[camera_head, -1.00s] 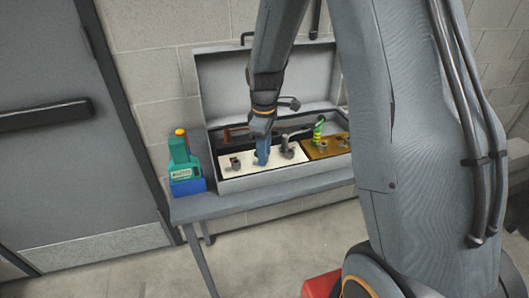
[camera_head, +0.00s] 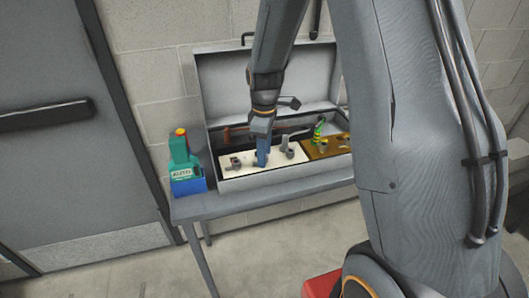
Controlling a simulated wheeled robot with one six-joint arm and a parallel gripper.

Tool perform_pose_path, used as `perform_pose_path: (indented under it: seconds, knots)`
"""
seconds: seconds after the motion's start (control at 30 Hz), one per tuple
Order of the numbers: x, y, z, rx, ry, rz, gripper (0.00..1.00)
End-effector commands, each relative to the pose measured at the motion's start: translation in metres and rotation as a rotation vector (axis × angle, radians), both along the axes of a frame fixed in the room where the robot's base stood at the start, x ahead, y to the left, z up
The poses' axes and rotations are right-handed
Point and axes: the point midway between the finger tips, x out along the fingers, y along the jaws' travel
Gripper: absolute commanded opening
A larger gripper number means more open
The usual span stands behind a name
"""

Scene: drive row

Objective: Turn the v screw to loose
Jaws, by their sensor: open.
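My gripper (camera_head: 262,156) points down over the white panel (camera_head: 250,168) inside the open grey case (camera_head: 283,181). Its blue fingers reach to the middle of the panel, and it is open. The panel bears small grey metal fittings: one at the left (camera_head: 236,163) and one right of my fingers (camera_head: 290,153). I cannot tell which fitting is the v screw, as no label is readable and my fingers cover part of the panel.
The case stands on a grey table (camera_head: 200,207). A brown panel (camera_head: 333,146) with fittings and a green-yellow item (camera_head: 319,129) is at its right. A teal and blue device (camera_head: 185,166) stands left of the case. The raised lid (camera_head: 220,90) is behind my arm.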

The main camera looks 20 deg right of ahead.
Motion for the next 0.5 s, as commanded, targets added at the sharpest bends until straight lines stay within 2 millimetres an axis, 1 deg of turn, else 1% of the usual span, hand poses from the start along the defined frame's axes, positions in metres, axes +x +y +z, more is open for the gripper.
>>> perform_pose_path:
  seconds: [0.17, 0.5]
  knots:
    - [0.001, 0.000, 0.011, 0.000, -0.002, 0.000, 0.42]
    - [0.002, 0.000, 0.060, 0.000, -0.004, 0.000, 0.42]
